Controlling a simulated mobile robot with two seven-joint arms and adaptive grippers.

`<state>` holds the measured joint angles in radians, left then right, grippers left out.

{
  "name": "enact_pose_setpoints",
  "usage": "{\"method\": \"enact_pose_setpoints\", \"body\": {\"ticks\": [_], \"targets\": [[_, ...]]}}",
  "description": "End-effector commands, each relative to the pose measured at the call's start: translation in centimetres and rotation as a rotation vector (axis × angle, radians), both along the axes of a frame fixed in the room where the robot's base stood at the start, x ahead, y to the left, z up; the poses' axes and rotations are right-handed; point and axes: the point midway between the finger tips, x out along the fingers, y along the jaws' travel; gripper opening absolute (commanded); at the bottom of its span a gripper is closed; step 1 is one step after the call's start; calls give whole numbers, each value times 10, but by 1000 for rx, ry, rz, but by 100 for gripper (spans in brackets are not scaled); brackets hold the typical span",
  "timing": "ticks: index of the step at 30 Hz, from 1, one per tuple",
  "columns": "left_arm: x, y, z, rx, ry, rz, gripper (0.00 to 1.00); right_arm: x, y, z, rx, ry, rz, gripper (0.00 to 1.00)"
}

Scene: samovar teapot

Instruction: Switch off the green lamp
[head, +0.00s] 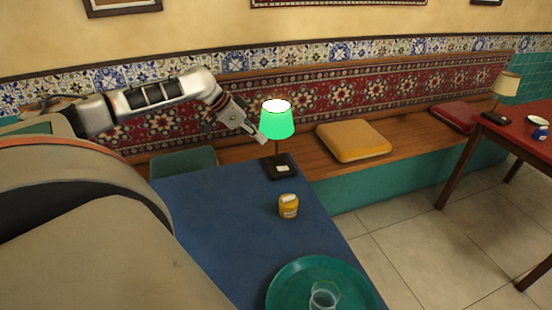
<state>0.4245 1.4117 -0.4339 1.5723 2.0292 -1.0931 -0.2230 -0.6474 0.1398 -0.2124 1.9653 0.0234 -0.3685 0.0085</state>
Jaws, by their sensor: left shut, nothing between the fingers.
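The green lamp (277,122) stands upright on the far end of the blue table. Its green shade glows and its top opening is bright white, so it is lit. It has a thin stem and a dark square base (282,167) with a small pale patch on it. My left gripper (261,138) reaches in from the left, shut and empty, with its tips at the left lower edge of the shade. I cannot tell whether the tips touch the shade. My right gripper is not in view.
The blue table (225,215) holds a yellow jar (288,206) and a green tray (279,283) with a clear glass (323,296). A wooden bench with a yellow cushion (352,141) runs behind. A second lamp (503,88) with a beige shade stands on a red table at right.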

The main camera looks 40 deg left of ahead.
Motion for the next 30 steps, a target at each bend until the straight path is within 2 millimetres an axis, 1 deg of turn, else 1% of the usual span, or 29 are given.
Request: {"method": "enact_pose_setpoints", "body": {"ticks": [9,14,17,27,29,30], "targets": [[1,0,-1,0,0,0,0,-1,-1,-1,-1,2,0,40],[7,-4,-11,-3,-1,0,0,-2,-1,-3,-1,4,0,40],[16,-10,-24,-5,-1,-1,0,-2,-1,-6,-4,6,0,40],[53,-29,-77,-4,1,-1,0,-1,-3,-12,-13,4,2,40],[56,-30,-86,-2,3,0,0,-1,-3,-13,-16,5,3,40],[53,-28,-93,0,4,1,0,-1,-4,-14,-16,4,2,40]]}}
